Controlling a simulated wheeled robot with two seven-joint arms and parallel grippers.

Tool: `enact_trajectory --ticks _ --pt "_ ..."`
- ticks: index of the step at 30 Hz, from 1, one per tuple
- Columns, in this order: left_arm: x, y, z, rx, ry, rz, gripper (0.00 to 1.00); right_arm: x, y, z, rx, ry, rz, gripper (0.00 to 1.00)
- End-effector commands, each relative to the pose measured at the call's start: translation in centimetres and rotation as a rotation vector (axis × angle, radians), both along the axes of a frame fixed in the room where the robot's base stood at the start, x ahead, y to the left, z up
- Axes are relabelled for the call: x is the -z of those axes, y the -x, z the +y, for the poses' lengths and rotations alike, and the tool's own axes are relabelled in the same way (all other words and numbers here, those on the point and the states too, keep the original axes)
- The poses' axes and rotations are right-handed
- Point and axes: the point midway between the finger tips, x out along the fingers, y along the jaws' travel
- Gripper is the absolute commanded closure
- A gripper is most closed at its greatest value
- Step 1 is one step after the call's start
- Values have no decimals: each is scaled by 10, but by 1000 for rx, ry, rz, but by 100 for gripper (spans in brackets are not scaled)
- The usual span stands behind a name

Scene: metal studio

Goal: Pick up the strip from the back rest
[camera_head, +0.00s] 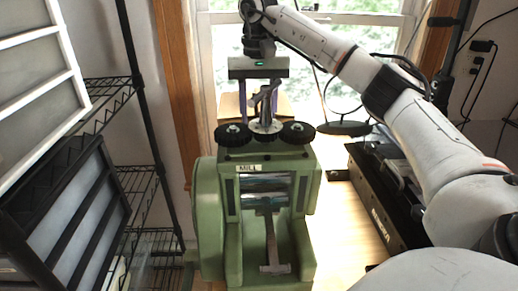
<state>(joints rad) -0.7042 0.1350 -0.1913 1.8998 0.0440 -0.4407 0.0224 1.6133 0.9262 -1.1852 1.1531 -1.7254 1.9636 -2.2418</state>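A green rolling mill (258,200) labelled MILL stands in the middle, with black gear wheels and a grey central post on top. Its rollers (265,185) show in the front opening. A grey T-shaped rest (272,240) extends from the front of the mill. My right gripper (259,106) points down over or behind the mill's top, its two fingers apart. The grey post shows between the fingers in the picture; I cannot tell their depth relative to it. The back rest and any strip on it are not clearly visible; the mill hides its rear. My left gripper is out of view.
A tan wooden surface (231,106) shows behind the mill, below the window. A long black machine (378,205) stands to the right on the light wooden bench (340,240). Black wire shelving (145,190) and dark framed trays (75,215) fill the left side.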

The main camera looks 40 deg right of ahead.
Motion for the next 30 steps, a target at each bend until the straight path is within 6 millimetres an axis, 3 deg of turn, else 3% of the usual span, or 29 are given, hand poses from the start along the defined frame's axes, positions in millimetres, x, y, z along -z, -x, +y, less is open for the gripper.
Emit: enact_trajectory --ticks 10,30 --pt "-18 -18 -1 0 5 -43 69 45 3 -1 2 -1 2 59" --pt "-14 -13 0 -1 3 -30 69 53 3 0 1 -1 1 59"
